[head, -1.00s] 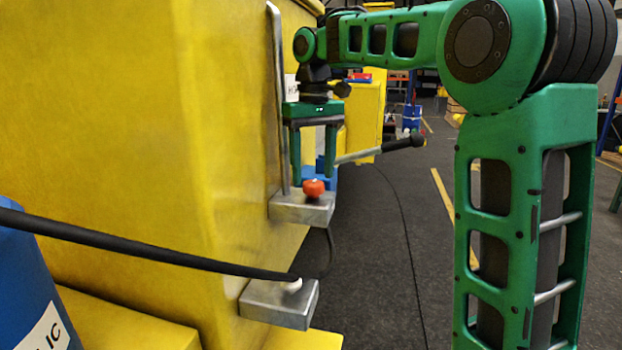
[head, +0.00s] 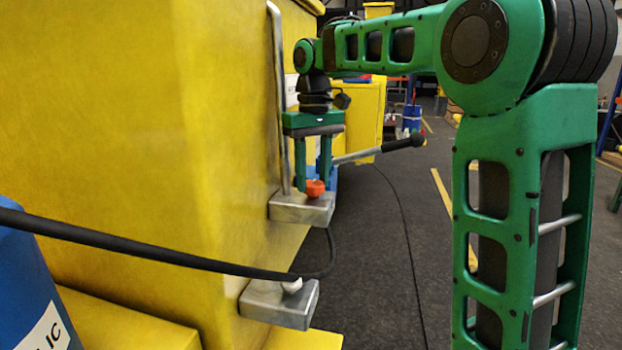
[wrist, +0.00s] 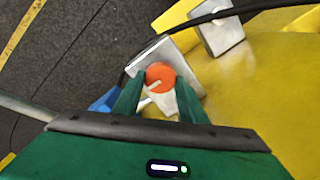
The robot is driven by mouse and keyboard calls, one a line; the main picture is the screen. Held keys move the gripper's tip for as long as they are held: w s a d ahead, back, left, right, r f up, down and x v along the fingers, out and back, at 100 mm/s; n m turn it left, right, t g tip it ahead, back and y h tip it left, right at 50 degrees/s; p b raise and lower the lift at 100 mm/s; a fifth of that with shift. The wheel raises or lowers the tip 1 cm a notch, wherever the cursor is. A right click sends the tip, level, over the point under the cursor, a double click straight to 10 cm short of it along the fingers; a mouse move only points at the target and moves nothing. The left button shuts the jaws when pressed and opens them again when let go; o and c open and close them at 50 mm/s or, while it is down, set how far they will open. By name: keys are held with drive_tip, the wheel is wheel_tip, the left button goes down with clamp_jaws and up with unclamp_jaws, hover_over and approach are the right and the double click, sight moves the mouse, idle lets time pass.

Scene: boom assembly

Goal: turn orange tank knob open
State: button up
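The orange knob (head: 315,189) sits on a grey metal bracket (head: 290,208) fixed to the side of the yellow tank body (head: 110,110). In the wrist view the knob (wrist: 160,76) is round with a pale mark on it. My gripper (head: 313,186) points down over the bracket. Its two green fingers are apart, with the knob between or just past their tips. In the wrist view the gripper (wrist: 159,95) shows a gap around the knob; I cannot tell whether either finger touches it.
A metal lever with a black grip (head: 400,143) sticks out behind my gripper. A vertical metal bar (head: 279,110) stands close on the left. A black hose (head: 140,250) runs to a lower bracket (head: 277,303). Open dark floor (head: 385,260) lies to the right.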

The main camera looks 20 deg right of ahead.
drive_tip(key=shift+n, duration=0.4)
drive_tip(key=n, duration=0.3)
drive_tip(key=shift+n, duration=0.4)
drive_tip(key=n, duration=0.4)
drive_tip(key=shift+d+n, duration=0.1)
drive_tip(key=shift+n, duration=0.2)
drive_tip(key=n, duration=0.4)
drive_tip(key=shift+r, duration=0.15)
drive_tip(key=n, duration=0.4)
drive_tip(key=shift+w, duration=0.1)
drive_tip(key=shift+n, duration=0.5)
drive_tip(key=o, duration=1.1)
drive_tip(key=shift+w, duration=0.1)
drive_tip(key=shift+c, duration=0.2)
